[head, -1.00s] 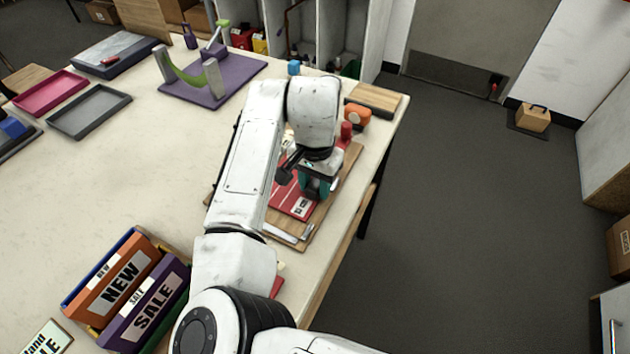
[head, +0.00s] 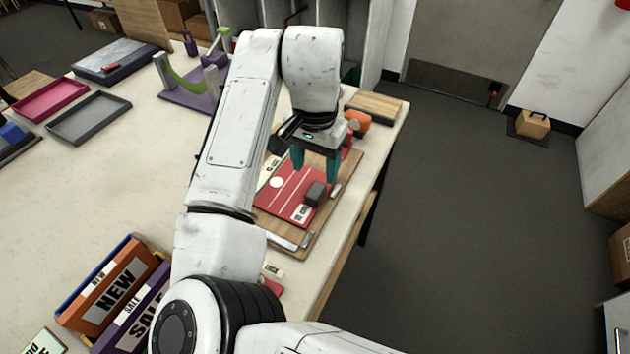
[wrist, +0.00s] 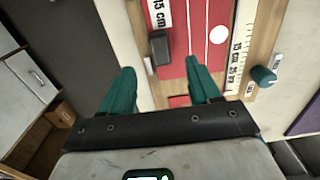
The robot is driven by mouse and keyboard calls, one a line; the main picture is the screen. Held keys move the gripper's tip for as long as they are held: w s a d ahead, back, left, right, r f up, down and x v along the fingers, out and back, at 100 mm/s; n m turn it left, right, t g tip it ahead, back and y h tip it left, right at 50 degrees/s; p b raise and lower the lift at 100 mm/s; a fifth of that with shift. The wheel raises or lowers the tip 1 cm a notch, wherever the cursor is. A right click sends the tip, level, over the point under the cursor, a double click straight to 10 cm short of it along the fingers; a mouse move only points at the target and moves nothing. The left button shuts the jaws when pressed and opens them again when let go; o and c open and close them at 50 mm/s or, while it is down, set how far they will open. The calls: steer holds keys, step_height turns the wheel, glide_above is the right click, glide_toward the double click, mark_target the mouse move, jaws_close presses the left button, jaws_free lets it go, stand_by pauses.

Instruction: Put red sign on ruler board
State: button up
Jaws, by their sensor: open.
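The red sign (head: 292,192) lies flat on the wooden ruler board (head: 268,221) near the table's right edge. It has a white dot and white lines. A dark grey block (head: 317,194) sits on the sign's right side; it also shows in the wrist view (wrist: 160,48). In the wrist view the red sign (wrist: 206,63) lies beside ruler strips marked "15 cm". My gripper (head: 315,174) is above the board's far part, pointing down, its teal fingers apart and empty. The fingers (wrist: 162,92) also show spread in the wrist view. My arm hides part of the board.
An orange item (head: 358,122) and a wooden block (head: 374,104) stand beyond the board. Orange NEW and purple SALE signs (head: 115,290) stand in a rack at the lower left. Pink and grey trays (head: 90,117) lie at the far left. The table's middle left is clear.

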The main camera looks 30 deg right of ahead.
steer(key=shift+r, duration=2.1)
steer(key=s+d+f+n+t+h, duration=0.1)
steer(key=s+d+f+h, duration=0.1)
steer(key=s+d+f, duration=0.3)
steer(key=s+d+f+n+t+h, duration=0.1)
steer(key=d+f+n, duration=0.15)
steer(key=d, duration=0.45)
steer(key=s+d+f+n+h, duration=0.1)
steer(key=s+d+f+h, duration=0.2)
steer(key=d, duration=0.4)
steer(key=s+a+f+n+y, duration=0.2)
steer(key=s+a+f, duration=0.1)
steer(key=s+f, duration=0.2)
steer(key=s+a+f+n+y, duration=0.2)
steer(key=s+a+f, duration=0.2)
steer(key=s, duration=0.4)
steer(key=s+a+f+n+g+y, duration=0.1)
steer(key=s+a+f+n, duration=0.1)
steer(key=s+a+f, duration=0.2)
steer(key=s+f, duration=0.2)
steer(key=s, duration=0.1)
steer(key=shift+s+f+y, duration=0.3)
steer(key=shift+y, duration=0.1)
